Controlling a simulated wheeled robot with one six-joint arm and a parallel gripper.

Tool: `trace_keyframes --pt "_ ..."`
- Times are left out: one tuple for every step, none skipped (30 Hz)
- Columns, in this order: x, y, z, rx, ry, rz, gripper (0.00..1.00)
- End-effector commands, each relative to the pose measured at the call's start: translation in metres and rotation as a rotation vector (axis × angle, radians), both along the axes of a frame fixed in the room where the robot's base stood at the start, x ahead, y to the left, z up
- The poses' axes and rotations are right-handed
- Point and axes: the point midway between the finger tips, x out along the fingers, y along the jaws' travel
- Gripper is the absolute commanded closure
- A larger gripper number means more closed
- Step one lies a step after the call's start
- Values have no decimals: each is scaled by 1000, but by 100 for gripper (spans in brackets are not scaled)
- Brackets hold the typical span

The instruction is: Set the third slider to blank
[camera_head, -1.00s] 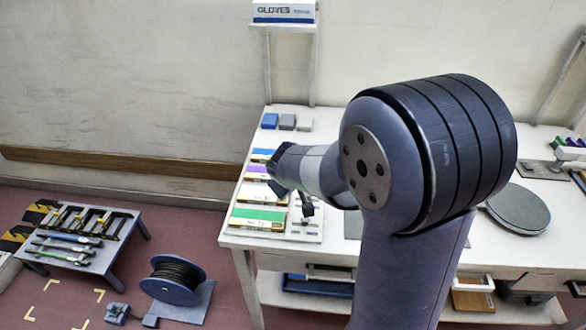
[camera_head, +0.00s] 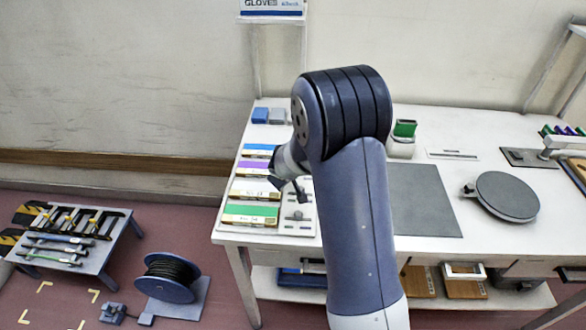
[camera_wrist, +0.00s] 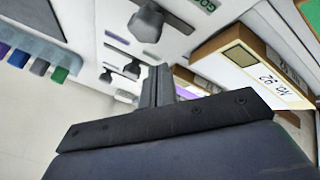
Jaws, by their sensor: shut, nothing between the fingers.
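The slider panel (camera_head: 301,226) lies on the white table, right of a row of coloured cards, and is partly hidden by my arm. In the wrist view, dark slider knobs (camera_wrist: 147,23) stand on the light panel in a row, with another knob (camera_wrist: 132,68) nearer the fingers. Which is the third is not clear. A green label with lettering (camera_wrist: 204,5) sits on the panel by the nearest knob. My gripper (camera_wrist: 158,84) is shut and empty, over the panel beside the cards; contact with a knob cannot be told.
A white card block (camera_head: 254,190) with a numbered label and a green one (camera_head: 250,214) lie left of the panel. Blue and grey blocks (camera_head: 268,115) stand behind. A grey mat (camera_head: 423,200) and round plate (camera_head: 507,196) lie right. A cable reel (camera_head: 167,278) stands on the floor.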

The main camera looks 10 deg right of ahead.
Motion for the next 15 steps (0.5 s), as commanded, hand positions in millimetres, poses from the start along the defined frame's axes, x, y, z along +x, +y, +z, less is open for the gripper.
trace_keyframes --pt "3 -5 3 0 3 -2 100" --pt "4 -7 3 1 2 -1 100" --pt "6 -9 3 1 2 -1 100" --pt "7 -11 3 0 1 -1 100" --pt "8 -12 2 0 2 -2 100" --pt "9 -14 2 0 2 -2 100" --pt "10 -15 1 -1 2 -1 100" --pt "10 -15 1 -1 2 -1 100" --pt "11 -16 1 0 1 0 100" --pt "11 -16 0 0 1 0 100" --pt "11 -16 0 0 2 1 100" --pt "11 -16 0 0 2 1 100" --pt "11 -16 0 0 2 1 100" --pt "11 -16 0 0 2 1 100" --pt "11 -16 0 0 2 1 100"
